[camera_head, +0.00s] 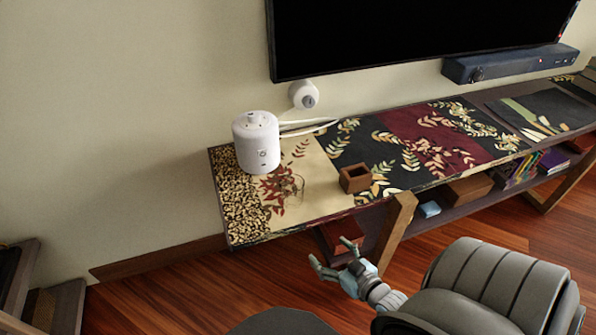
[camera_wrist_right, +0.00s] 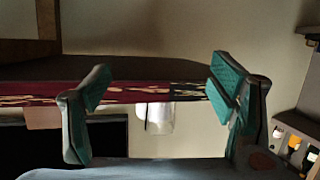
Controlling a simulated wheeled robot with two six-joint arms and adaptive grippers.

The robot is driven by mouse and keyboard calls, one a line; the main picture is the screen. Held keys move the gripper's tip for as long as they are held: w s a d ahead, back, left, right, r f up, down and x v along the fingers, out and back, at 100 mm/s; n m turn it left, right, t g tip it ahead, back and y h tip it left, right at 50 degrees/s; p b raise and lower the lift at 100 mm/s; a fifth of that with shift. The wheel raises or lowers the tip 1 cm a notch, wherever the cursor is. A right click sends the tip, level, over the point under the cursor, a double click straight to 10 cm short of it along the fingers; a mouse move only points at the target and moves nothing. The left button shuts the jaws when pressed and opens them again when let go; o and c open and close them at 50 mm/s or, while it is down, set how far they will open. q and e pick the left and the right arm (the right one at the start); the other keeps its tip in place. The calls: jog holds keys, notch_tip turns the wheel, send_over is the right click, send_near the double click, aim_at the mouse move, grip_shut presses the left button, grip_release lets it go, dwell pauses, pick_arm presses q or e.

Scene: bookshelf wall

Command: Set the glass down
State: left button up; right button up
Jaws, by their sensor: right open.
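A clear glass (camera_head: 291,187) stands upright on the cream, leaf-patterned left part of the long shelf top (camera_head: 325,200). It is see-through and its outline is faint. My right gripper (camera_head: 329,250) is in front of the shelf's front edge, below and to the right of the glass. It is open and empty, apart from the glass. In the right wrist view its two teal-padded fingers (camera_wrist_right: 161,75) are spread wide with nothing between them. My left gripper is not in view.
A white cylindrical speaker (camera_head: 256,142) stands behind and left of the glass. A small brown wooden box (camera_head: 355,178) sits to its right. A television (camera_head: 400,35) and a soundbar (camera_head: 510,63) are on the wall. The middle shelf top is clear.

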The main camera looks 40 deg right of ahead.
aim_at(286, 177)
notch_tip(286, 177, up, 12)
jog(key=w+t+p, duration=0.1)
jog(key=w+t, duration=0.2)
jog(key=shift+y, duration=0.3)
jog(key=w+b, duration=0.1)
jog(key=w, duration=0.3)
jog(key=w+r+b, duration=0.1)
jog(key=w+b, duration=0.1)
jog(key=w, duration=0.3)
jog(key=w+b, duration=0.1)
jog(key=w, duration=0.4)
jog(key=shift+d+r+b, duration=0.1)
jog(key=shift+r+b, duration=0.2)
jog(key=shift+r, duration=0.2)
jog(key=c, duration=0.5)
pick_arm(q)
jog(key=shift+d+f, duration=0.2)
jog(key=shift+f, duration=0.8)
pick_arm(e)
grip_shut()
pick_arm(q)
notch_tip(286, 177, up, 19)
jog(key=p, duration=1.9)
pick_arm(e)
notch_tip(286, 177, up, 20)
